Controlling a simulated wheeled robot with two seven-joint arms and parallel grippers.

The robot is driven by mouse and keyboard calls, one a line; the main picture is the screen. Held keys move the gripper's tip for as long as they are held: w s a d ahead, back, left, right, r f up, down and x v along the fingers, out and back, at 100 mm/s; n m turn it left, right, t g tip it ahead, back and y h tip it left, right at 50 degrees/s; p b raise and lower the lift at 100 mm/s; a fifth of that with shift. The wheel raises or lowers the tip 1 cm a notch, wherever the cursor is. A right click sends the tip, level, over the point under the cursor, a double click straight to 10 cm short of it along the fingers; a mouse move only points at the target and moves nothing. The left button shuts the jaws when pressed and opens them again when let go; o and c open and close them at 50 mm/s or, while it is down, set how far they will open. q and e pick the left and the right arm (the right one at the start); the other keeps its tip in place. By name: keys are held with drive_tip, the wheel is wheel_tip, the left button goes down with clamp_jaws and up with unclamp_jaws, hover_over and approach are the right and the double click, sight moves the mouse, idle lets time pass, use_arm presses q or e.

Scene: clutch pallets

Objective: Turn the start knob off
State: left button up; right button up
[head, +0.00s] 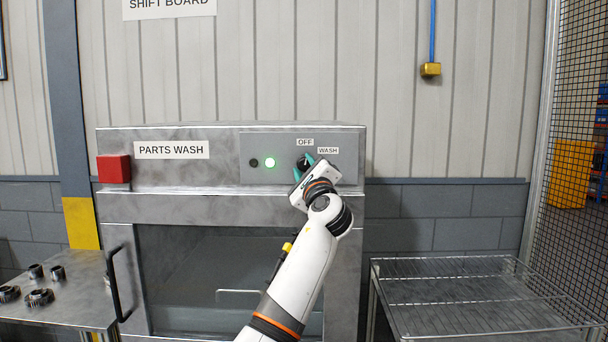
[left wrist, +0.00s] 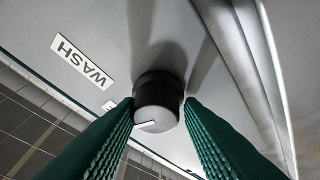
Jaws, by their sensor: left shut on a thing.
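The start knob (head: 302,163) is a small dark knob on the grey panel of the parts washer, below an OFF label (head: 305,142) and left of a WASH label (head: 328,151). In the left wrist view the knob (left wrist: 157,103) is a black cylinder with a grey face and a white pointer line low on it. I cannot tell which label the line points at. My left gripper (head: 304,167) is shut on the knob, its green fingers (left wrist: 158,115) on either side. A second label is mostly hidden by a finger. My right gripper is out of view.
A green light (head: 270,163) is lit beside a dark one (head: 254,163). A red box (head: 113,169) sits at the washer's left corner. A metal table (head: 70,312) with several parts stands left, and an empty wire rack (head: 470,290) stands right. The washer door has a handle.

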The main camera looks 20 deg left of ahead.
use_arm(q)
drive_tip(key=shift+d+r+n+g+y, duration=0.15)
drive_tip(key=shift+n+g, duration=0.15)
drive_tip(key=shift+n, duration=0.4)
drive_tip(key=shift+r+n+g+y, duration=0.15)
drive_tip(key=shift+n+g, duration=0.15)
drive_tip(key=shift+n, duration=0.4)
drive_tip(key=shift+r+n, duration=0.1)
drive_tip(key=shift+n, duration=0.2)
drive_tip(key=o, duration=0.9)
drive_tip(key=shift+d, duration=0.1)
drive_tip(key=shift+f, duration=0.25)
drive_tip(key=shift+s+d+f, duration=0.15)
drive_tip(key=shift+s+f, duration=0.05)
drive_tip(key=shift+s, duration=0.05)
drive_tip(key=b+v, duration=0.5)
drive_tip(key=v, duration=0.6)
drive_tip(key=shift+d+r, duration=0.15)
drive_tip(key=shift+r, duration=0.05)
